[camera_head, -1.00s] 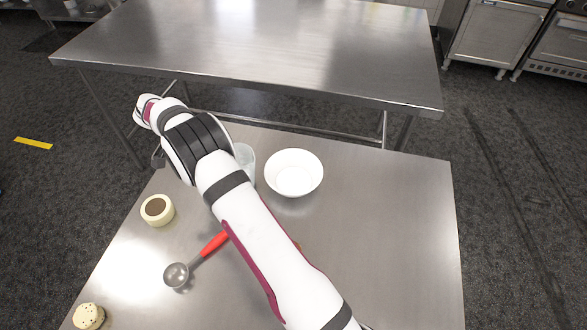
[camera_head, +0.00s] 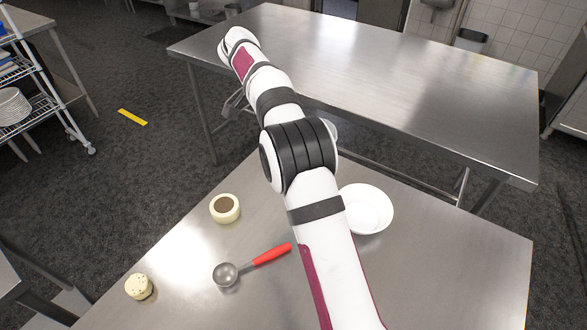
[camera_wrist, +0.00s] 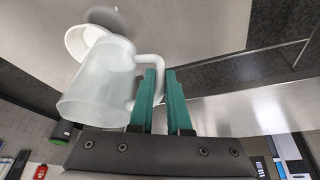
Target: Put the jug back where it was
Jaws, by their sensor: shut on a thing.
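The jug (camera_wrist: 98,82) is frosted and translucent, with a loop handle on its right side in the wrist view. My gripper (camera_wrist: 160,76) has green fingers closed on that handle. In the head view, only a pale sliver of the jug (camera_head: 331,129) shows beside my arm's black joint. My arm hides the rest of the jug and the fingers there. I cannot tell whether the jug touches the table.
A white bowl (camera_head: 366,209) stands right of my arm on the near steel table (camera_head: 460,260). A cream cup with brown filling (camera_head: 225,208), a red-handled scoop (camera_head: 268,254) and a speckled pale item (camera_head: 139,287) lie to the left. Another steel table (camera_head: 430,90) stands behind.

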